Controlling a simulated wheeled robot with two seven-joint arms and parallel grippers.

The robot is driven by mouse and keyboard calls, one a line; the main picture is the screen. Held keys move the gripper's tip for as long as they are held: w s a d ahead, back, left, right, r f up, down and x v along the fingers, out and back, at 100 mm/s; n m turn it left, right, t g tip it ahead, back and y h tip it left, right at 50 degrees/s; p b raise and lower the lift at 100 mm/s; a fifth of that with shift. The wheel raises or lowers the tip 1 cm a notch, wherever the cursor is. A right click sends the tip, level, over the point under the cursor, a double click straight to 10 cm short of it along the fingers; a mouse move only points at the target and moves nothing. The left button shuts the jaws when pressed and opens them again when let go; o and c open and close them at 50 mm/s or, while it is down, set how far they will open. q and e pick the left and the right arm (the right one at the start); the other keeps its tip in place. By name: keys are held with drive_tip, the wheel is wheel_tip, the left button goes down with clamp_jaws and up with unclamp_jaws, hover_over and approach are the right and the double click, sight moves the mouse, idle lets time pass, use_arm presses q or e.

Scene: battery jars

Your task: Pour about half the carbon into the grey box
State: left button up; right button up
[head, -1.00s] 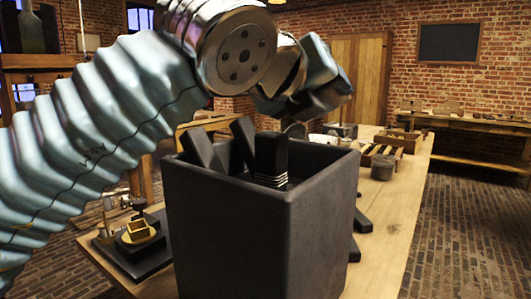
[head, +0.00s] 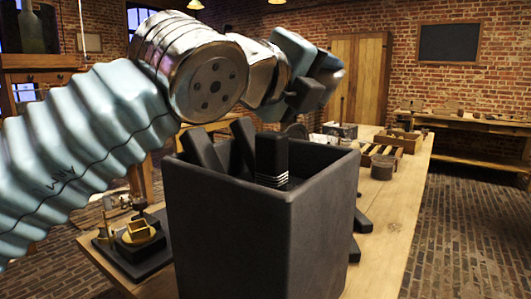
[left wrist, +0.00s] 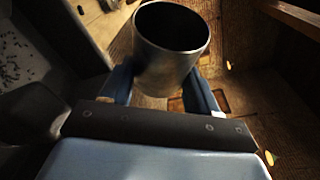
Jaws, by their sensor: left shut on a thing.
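My left gripper (head: 308,92) is above and behind the rim of a large dark grey box (head: 262,240) in the head view. In the left wrist view my left gripper (left wrist: 160,90) is shut on a metal cup (left wrist: 165,62), a finger on each side. The cup's round mouth shows, its inside is dark, and I cannot tell what is in it. The cup is not clear in the head view. Dark specks (left wrist: 22,50) lie in a pale-walled area at the upper left of the left wrist view; I cannot tell whether they are carbon. My right gripper is out of view.
Several black bars (head: 270,155) stand in the large box. A wooden table (head: 395,215) runs back behind it, with a wooden tray (head: 388,157), a grey tin (head: 382,168) and a small brass device (head: 140,230). The table's right side is fairly clear.

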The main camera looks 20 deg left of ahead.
use_arm(q)
drive_tip(key=shift+f, duration=0.1)
drive_tip(key=shift+r+n+t+h, duration=0.3)
drive_tip(key=shift+r+n, duration=0.1)
drive_tip(key=shift+n, duration=0.5)
drive_tip(key=shift+a+f+n+b, duration=0.35)
drive_tip(key=shift+f+n+b, duration=0.1)
drive_tip(key=shift+b, duration=0.55)
drive_tip(key=shift+a+r+t, duration=0.1)
drive_tip(key=shift+a+t, duration=0.05)
drive_tip(key=shift+t, duration=0.15)
drive_tip(key=shift+r, duration=0.15)
drive_tip(key=shift+a+n+b, duration=0.2)
drive_tip(key=shift+n+b, duration=0.15)
drive_tip(key=shift+b, duration=0.05)
drive_tip(key=shift+a+r+n+t+b, duration=0.15)
drive_tip(key=shift+r+n+t+b, duration=0.2)
drive_tip(key=shift+n, duration=0.35)
drive_tip(key=shift+a+r+n+t+b, duration=0.15)
drive_tip(key=shift+n+t+b, duration=0.1)
drive_tip(key=shift+n+b, duration=0.35)
idle(1.0)
